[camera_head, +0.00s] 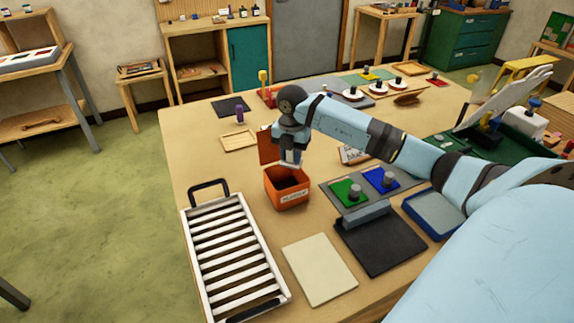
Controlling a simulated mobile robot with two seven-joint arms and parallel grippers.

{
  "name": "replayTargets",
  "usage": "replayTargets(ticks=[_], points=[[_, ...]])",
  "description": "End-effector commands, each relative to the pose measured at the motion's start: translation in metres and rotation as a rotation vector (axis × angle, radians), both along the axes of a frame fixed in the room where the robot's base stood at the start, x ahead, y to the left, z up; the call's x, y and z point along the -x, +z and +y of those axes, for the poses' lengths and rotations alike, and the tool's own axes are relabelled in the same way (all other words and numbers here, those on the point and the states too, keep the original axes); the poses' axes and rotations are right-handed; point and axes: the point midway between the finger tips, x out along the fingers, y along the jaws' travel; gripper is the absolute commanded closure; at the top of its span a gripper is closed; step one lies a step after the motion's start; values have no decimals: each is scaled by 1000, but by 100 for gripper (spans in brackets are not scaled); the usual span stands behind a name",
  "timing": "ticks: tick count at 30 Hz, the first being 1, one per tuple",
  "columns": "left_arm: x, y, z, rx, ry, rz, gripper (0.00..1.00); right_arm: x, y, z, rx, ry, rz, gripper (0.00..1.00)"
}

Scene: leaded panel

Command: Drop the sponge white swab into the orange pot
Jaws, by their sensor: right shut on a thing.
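The orange pot (288,197), an open square box with a pale label on its front, stands on the wooden table near the middle. My right gripper (291,162) points down just above the pot's back rim. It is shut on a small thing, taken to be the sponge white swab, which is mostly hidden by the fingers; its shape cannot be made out. The inside of the pot looks dark, and no swab shows in it. My left gripper is not in view.
A white slatted rack (232,250) with black handles lies left of the pot. A cream board (319,268) and a black plate (381,240) lie in front. Green and blue tiles with knobs sit to the right. A brown upright panel (267,146) stands close behind the pot.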

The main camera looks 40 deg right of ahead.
Motion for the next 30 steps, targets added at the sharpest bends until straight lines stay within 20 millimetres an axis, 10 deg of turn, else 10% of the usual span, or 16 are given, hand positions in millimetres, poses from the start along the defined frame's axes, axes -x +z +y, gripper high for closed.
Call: replayTargets(ticks=[5,17,30], points=[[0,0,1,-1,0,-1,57,0,0,0,0,0,0,43],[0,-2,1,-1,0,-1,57,-1,10,0,1,1,-3,43],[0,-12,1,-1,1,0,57,-1,103,0,1,0,-4,43]])
